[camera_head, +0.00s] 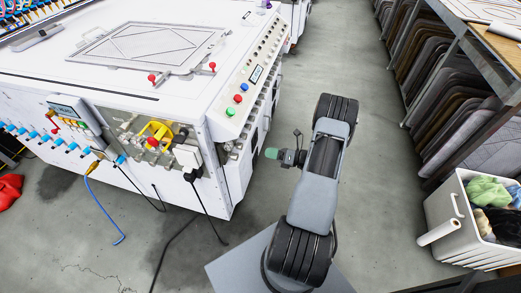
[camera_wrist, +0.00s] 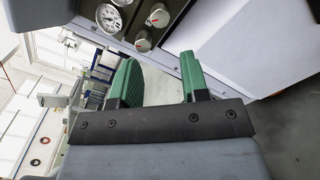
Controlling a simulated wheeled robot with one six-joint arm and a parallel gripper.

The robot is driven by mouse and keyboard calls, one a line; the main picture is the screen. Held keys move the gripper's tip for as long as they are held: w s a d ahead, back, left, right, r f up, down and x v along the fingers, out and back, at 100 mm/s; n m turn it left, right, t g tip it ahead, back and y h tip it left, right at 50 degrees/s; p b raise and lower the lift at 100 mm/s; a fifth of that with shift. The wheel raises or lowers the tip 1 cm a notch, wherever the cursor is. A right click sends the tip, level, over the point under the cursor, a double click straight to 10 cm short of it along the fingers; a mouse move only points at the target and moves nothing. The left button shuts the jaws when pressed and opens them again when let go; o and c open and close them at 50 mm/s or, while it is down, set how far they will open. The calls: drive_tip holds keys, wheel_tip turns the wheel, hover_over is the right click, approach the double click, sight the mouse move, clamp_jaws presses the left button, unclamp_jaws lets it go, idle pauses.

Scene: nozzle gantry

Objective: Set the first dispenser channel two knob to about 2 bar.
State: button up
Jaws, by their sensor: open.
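My gripper (camera_head: 272,153) is in the air to the right of the white machine (camera_head: 170,60), over bare floor. In the wrist view its two green fingers (camera_wrist: 158,68) are apart with nothing held between them. Beyond the fingertips, near the top edge of the wrist view, is a dark panel with a round gauge (camera_wrist: 108,17). To its right are an upper knob (camera_wrist: 158,17) and a lower knob (camera_wrist: 142,43), both round, pale and red-marked. The fingers are apart from both knobs. I cannot tell which knob is channel two, and the gauge reading is too small to read.
The machine's sloped control strip with buttons (camera_head: 238,97) faces my arm. A shelf of stacked mats (camera_head: 440,80) and a white bin with cloths (camera_head: 465,235) stand at the right. A blue hose (camera_head: 103,212) and dark cables lie at the lower left.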

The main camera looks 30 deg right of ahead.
drive_tip(key=shift+v, duration=0.8)
drive_tip(key=s+a+f+n+g, duration=0.3)
drive_tip(key=s+a+n+g, duration=0.1)
drive_tip(key=n, duration=0.2)
drive_tip(key=s+a+r+n+g+h+p, duration=0.1)
drive_tip(key=s+a+r+n+g+p, duration=0.1)
drive_tip(key=r+n+g, duration=0.35)
drive_tip(key=s+a+r+n+g+h+p, duration=0.1)
drive_tip(key=s+a+r+n+g+p, duration=0.25)
drive_tip(key=r+n, duration=0.3)
drive_tip(key=a+r+n+t+h+p, duration=0.1)
drive_tip(key=a+r+n+h+p, duration=0.2)
drive_tip(key=r+n, duration=0.3)
drive_tip(key=s+a+r+n+t+h+p, duration=0.1)
drive_tip(key=a+r+n+h+p, duration=0.2)
drive_tip(key=r, duration=1.3)
drive_tip(key=s+a+r+n+t+h+p, duration=0.1)
drive_tip(key=a+r+n+h+p, duration=0.3)
drive_tip(key=r+n+p, duration=0.3)
wheel_tip(320, 180, up, 5)
drive_tip(key=a+n, duration=0.1)
drive_tip(key=n, duration=0.2)
drive_tip(key=shift+s, duration=0.2)
